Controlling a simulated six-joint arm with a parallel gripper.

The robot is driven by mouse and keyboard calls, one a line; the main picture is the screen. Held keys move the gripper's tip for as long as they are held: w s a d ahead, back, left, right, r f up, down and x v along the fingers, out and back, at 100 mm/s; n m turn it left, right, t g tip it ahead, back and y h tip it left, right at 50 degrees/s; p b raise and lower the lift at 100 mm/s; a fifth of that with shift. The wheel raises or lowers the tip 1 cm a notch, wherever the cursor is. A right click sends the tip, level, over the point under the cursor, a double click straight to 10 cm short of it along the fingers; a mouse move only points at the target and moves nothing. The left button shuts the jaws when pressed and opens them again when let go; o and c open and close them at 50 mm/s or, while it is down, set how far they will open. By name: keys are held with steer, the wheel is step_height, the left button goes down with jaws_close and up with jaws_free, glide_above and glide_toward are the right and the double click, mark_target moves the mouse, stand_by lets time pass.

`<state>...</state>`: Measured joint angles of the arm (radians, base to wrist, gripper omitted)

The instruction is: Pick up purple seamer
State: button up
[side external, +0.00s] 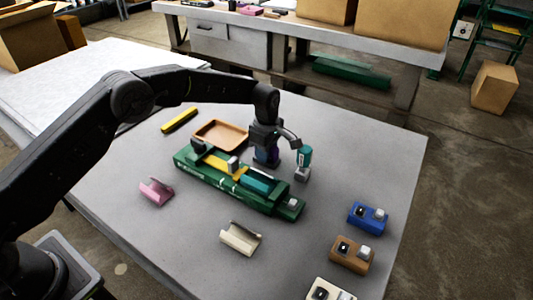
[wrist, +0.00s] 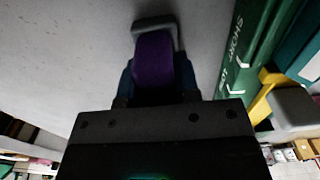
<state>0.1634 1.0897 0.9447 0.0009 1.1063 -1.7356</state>
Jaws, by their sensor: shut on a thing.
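The purple seamer (wrist: 153,62) stands out in the wrist view, with a grey looped end above its purple body. My gripper (wrist: 155,82) is shut on it, one finger on each side. In the side external view my gripper (side external: 264,155) points down behind the green bench tool, and only a little purple of the seamer (side external: 273,156) shows between the dark fingers. I cannot tell whether the seamer touches the table. A teal seamer (side external: 305,156) with a grey head stands just right of my gripper.
A long green tool (side external: 225,184) with yellow and teal parts lies close in front of my gripper. A tan tray (side external: 221,134) is behind it. Pink (side external: 155,192) and cream (side external: 240,238) channel pieces lie nearer. Blue (side external: 367,217) and brown (side external: 351,254) blocks stand right. The table's far right is clear.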

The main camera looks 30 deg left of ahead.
steer(key=shift+r, duration=0.1)
steer(key=shift+r, duration=0.5)
steer(key=r, duration=0.3)
steer(key=shift+a+r, duration=0.25)
steer(key=shift+a, duration=0.1)
steer(key=s+a+r, duration=0.3)
steer(key=a+r, duration=0.3)
steer(key=a, duration=0.4)
steer(key=shift+s+a+r, duration=0.2)
steer(key=shift+a, duration=0.05)
